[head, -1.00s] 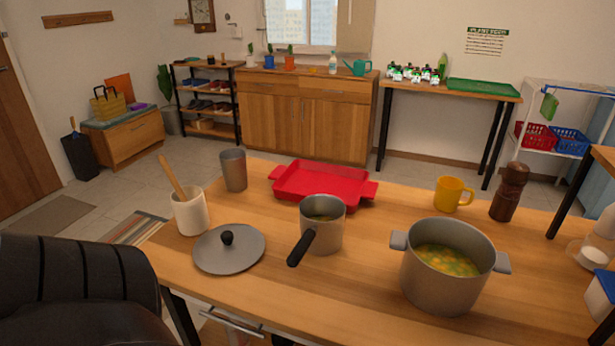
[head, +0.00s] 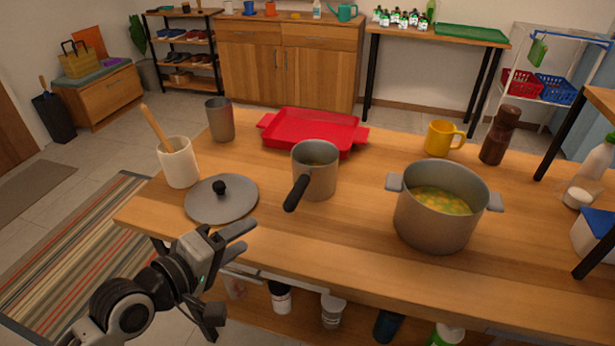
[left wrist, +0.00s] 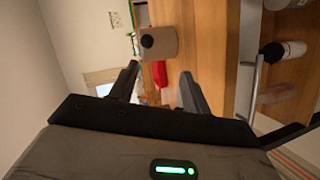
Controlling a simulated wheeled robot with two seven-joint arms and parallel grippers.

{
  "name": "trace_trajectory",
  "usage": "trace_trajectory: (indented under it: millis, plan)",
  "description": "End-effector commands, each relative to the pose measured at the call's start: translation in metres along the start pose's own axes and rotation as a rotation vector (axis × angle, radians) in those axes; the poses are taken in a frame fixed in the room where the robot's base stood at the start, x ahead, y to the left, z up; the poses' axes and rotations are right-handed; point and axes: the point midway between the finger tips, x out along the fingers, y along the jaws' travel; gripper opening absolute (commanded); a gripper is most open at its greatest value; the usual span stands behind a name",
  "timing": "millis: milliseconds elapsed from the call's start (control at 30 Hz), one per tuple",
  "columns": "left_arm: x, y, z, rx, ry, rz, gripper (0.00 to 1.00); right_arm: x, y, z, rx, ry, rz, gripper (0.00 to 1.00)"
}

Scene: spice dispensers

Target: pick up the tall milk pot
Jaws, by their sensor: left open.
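The tall milk pot (head: 318,176) is a grey saucepan with a long black handle pointing toward me. It stands upright on the wooden table between a flat grey lid and a large stew pot. My left gripper (head: 247,237) is open and empty at the table's front edge, below and left of the milk pot and apart from it. In the left wrist view the pot (left wrist: 165,46) shows beyond the open fingers (left wrist: 160,72), its handle's black end facing the camera. My right gripper is not in view.
The grey lid (head: 222,202) lies left of the pot, nearest my left gripper. The stew pot (head: 435,225) stands to the right. A red tray (head: 288,128) is behind. A utensil crock (head: 180,165) and grey cup (head: 220,122) stand at left. Jars (head: 333,312) sit on a lower shelf.

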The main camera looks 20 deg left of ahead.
Motion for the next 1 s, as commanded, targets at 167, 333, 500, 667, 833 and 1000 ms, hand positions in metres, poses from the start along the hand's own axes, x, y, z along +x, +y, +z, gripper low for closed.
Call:
trace_trajectory:
  millis: [167, 333, 500, 667, 833, 1000]
  plan:
    - [0.007, 0.022, -0.012, -0.147, -0.010, 0.055, 0.48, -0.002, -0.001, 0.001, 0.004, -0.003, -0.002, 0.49]
    - [0.042, 0.025, -0.012, -0.153, -0.010, 0.056, 0.48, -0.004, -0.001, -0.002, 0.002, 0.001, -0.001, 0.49]
    - [0.077, 0.026, -0.011, -0.149, -0.011, 0.054, 0.48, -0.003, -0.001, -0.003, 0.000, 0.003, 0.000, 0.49]
    - [0.098, 0.025, -0.011, -0.148, -0.011, 0.051, 0.48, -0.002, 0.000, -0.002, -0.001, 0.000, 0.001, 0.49]
    - [0.108, 0.025, -0.011, -0.146, -0.012, 0.050, 0.48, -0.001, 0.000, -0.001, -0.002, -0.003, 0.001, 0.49]
    - [0.133, 0.024, -0.016, -0.145, -0.011, 0.051, 0.48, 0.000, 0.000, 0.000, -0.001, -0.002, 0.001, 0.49]
